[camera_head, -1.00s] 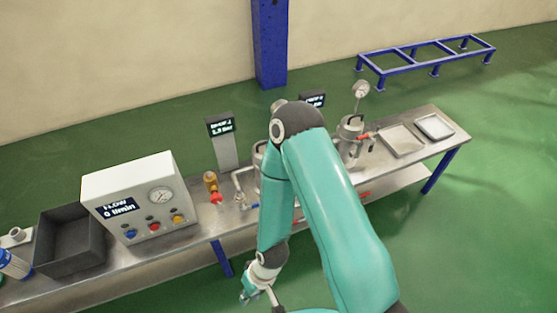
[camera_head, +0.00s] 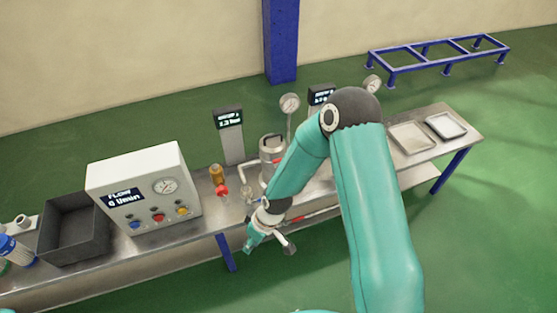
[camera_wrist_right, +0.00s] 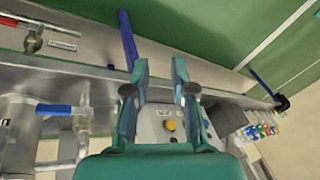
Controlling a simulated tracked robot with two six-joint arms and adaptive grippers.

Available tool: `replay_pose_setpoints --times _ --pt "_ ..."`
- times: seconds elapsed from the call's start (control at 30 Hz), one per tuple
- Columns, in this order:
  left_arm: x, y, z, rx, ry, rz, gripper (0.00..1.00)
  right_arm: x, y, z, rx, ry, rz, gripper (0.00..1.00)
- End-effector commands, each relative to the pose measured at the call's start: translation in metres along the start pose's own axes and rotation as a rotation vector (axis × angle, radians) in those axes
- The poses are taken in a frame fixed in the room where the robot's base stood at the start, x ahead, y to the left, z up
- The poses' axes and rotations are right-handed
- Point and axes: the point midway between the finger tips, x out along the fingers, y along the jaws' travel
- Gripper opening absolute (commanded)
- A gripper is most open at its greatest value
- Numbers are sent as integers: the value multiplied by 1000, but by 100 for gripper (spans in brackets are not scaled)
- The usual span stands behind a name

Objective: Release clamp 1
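A steel vessel (camera_head: 272,148) with a dark lid handle stands on the bench, with a gauge (camera_head: 290,104) above it. My right arm partly covers it in the head view. I cannot make out clamp 1 for certain. My right gripper (camera_head: 252,243) is in front of the bench edge, below and left of the vessel. In the wrist view the right gripper (camera_wrist_right: 160,66) has its fingers apart with nothing between them. A blue lever (camera_wrist_right: 54,109) and a red-handled valve (camera_wrist_right: 34,34) are left of the fingers. My left gripper is not in view.
The white control box (camera_head: 145,187) stands on the steel bench, with a dark grey bin (camera_head: 72,230) left of it. A brass fitting with a red knob (camera_head: 221,190) is near the vessel. Trays (camera_head: 411,137) lie at the right end. Floor in front is free.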

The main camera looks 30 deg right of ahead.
Motion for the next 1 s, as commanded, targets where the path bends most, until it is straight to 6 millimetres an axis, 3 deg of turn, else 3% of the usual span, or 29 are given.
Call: replay_pose_setpoints --times 0.03,0.17,0.2,0.3,0.4,0.5,0.67,0.87,1.0 --pt "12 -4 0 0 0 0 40 -13 26 -33 -133 24 35 25" --pt "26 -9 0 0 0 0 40 -80 80 -92 -494 -4 134 25" --pt "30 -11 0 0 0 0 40 -105 95 -104 -592 -23 167 25" --pt "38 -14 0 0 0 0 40 -169 125 -123 -791 -85 241 25" --pt "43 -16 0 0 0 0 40 -224 144 -128 -924 -148 294 25" --pt "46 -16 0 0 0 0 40 -261 154 -126 -999 -195 318 25" --pt "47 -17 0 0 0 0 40 -275 160 -122 -1041 -226 326 25" --pt "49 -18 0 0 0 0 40 -250 169 -121 -1041 -228 323 25" --pt "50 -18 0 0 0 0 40 -222 180 -120 -1041 -227 321 25"
